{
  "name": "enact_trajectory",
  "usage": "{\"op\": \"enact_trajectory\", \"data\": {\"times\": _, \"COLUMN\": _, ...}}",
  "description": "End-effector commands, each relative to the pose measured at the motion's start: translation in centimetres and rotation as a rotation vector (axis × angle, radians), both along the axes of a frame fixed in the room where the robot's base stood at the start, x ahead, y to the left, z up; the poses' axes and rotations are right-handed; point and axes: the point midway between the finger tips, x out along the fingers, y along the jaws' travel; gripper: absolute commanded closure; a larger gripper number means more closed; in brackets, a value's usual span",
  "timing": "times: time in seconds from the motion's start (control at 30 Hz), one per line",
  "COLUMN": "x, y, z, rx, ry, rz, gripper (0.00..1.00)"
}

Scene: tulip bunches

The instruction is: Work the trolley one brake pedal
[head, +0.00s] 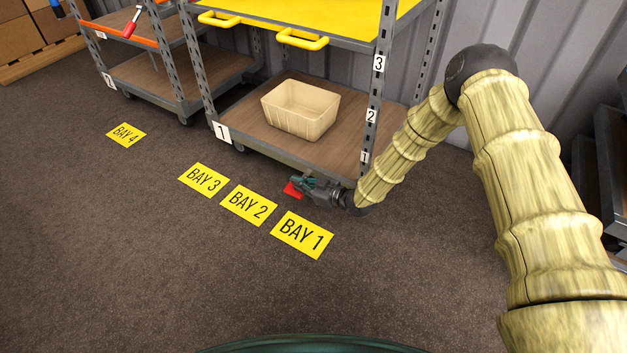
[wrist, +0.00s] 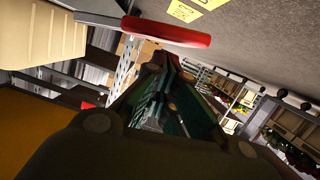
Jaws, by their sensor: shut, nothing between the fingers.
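Trolley one (head: 222,131) is a grey-framed cart marked with a 1, with a yellow top shelf and a brown lower deck. Its brake pedal (head: 292,189) is a red paddle low at the front right corner, just above the floor. My gripper (head: 303,183) is down beside the pedal, to its right, its fingers shut and empty. In the wrist view the red pedal (wrist: 168,32) on its grey lever lies just above the shut green fingertips (wrist: 166,66). I cannot tell whether they touch. The pedal's pivot and the wheel behind it are hidden in the head view.
A beige bin (head: 300,108) sits on the lower deck. Yellow floor labels BAY 1 (head: 302,235), BAY 2 (head: 249,205), BAY 3 (head: 204,180) and BAY 4 (head: 126,134) lie in front. A second trolley (head: 140,72) stands at the left. The foreground floor is clear.

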Motion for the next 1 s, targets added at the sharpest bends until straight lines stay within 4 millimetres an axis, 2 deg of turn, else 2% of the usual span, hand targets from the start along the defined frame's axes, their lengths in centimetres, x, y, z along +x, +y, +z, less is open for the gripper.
{"op": "enact_trajectory", "data": {"times": 0.23, "x": -0.3, "y": 0.6, "z": -0.8, "rx": -0.003, "ry": -0.005, "rz": 0.005, "gripper": 1.00}}
{"op": "enact_trajectory", "data": {"times": 0.6, "x": -0.2, "y": 0.5, "z": -0.8, "rx": -0.003, "ry": -0.006, "rz": 0.004, "gripper": 1.00}}
{"op": "enact_trajectory", "data": {"times": 0.77, "x": -0.3, "y": 0.6, "z": 0.2, "rx": -0.003, "ry": -0.006, "rz": 0.004, "gripper": 1.00}}
{"op": "enact_trajectory", "data": {"times": 1.0, "x": -0.7, "y": 0.9, "z": 2.9, "rx": -0.003, "ry": -0.006, "rz": 0.005, "gripper": 1.00}}
